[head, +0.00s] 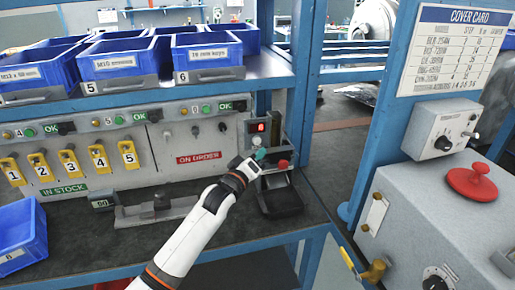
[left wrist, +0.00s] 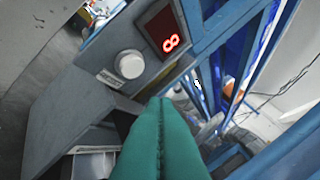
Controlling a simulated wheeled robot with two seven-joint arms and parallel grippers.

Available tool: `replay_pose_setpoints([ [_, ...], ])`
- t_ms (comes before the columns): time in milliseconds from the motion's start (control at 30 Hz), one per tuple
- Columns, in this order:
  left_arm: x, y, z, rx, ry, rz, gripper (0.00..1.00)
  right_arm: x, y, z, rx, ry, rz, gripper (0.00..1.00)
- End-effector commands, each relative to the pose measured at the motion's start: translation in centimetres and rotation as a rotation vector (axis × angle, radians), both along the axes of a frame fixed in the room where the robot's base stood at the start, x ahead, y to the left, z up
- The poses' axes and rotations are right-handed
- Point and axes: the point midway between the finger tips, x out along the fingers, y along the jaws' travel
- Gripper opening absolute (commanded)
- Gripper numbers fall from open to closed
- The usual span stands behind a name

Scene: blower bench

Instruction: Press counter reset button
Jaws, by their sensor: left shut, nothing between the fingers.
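The counter is a grey box (head: 251,128) at the right end of the bench, with a lit red display (head: 261,127). In the left wrist view the display (left wrist: 163,30) reads 8, and a round white button (left wrist: 130,64) sits beside it above a small label. My left gripper (head: 259,155) has teal fingers, shut and empty, just in front of the counter's lower part. In the left wrist view the fingertips (left wrist: 160,103) lie below and right of the button, apart from it in the picture; the depth gap is unclear. My right gripper is not in view.
A red knob (head: 283,164) and a dark tray (head: 283,201) are close to my left gripper. Blue bins (head: 119,58) fill the shelf above. A blue post (head: 384,110) and a grey box with a red mushroom button (head: 471,183) stand to the right.

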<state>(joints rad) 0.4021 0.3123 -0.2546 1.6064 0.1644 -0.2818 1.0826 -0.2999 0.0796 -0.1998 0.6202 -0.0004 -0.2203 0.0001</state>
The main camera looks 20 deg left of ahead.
Motion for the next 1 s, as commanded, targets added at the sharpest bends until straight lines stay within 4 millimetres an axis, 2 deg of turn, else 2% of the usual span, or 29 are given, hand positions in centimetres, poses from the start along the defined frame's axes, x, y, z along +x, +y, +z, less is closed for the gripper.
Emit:
replay_pose_setpoints([
  [100,1.2,0.7,-0.1,0.002,-0.001,-0.001,0.00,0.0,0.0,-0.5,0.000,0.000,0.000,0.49],
  [300,2.1,1.4,0.0,0.001,0.000,-0.001,0.00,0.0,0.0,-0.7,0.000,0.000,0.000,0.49],
  [1000,2.2,1.4,0.0,0.000,0.001,-0.001,0.00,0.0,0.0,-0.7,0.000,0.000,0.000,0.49],
])
